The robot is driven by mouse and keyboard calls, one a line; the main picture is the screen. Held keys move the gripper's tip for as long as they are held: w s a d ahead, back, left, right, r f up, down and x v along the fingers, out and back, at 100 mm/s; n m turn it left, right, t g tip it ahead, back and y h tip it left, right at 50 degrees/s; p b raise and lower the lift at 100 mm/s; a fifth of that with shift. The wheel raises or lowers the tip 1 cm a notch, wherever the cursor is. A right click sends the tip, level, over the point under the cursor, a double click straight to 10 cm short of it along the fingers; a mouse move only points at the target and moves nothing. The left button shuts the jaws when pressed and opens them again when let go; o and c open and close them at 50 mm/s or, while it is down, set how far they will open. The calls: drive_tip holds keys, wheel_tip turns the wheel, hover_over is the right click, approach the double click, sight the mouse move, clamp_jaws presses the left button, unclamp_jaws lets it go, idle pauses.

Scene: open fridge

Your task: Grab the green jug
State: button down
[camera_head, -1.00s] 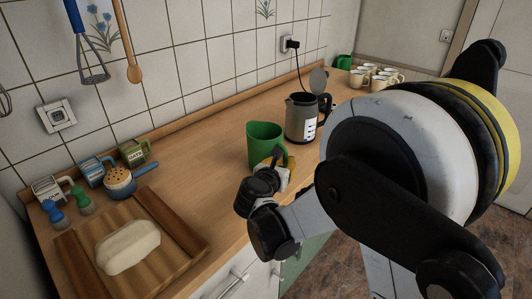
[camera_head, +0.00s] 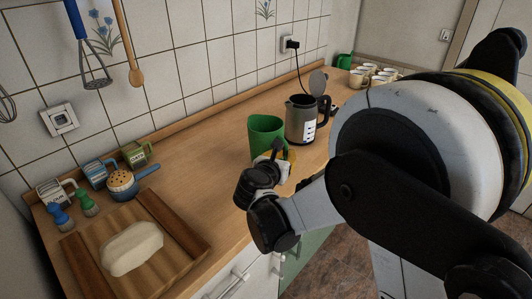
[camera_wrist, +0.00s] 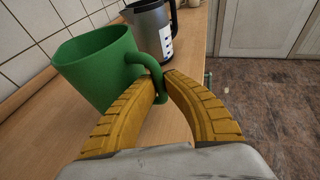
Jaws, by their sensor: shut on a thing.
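The green jug (camera_head: 264,136) stands on the wooden counter, apparently upright, in front of the kettle. In the wrist view the jug (camera_wrist: 98,68) fills the upper left, with its handle (camera_wrist: 150,70) towards my gripper. My gripper (camera_wrist: 165,78) has its yellow fingers closed around the handle, their tips meeting near its upper part. In the head view my gripper (camera_head: 281,156) is at the jug's near right side, partly hidden by my wrist. I cannot tell whether the jug's base is clear of the counter.
A kettle (camera_head: 300,120) with its lid open stands just behind the jug. Several cups (camera_head: 372,75) and another green vessel (camera_head: 344,61) stand farther back. A cutting board (camera_head: 184,238) with a pale loaf (camera_head: 131,248) lies at the front left. The counter between is clear.

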drive_tip(key=shift+r+p, duration=0.35)
drive_tip(key=shift+r, duration=0.35)
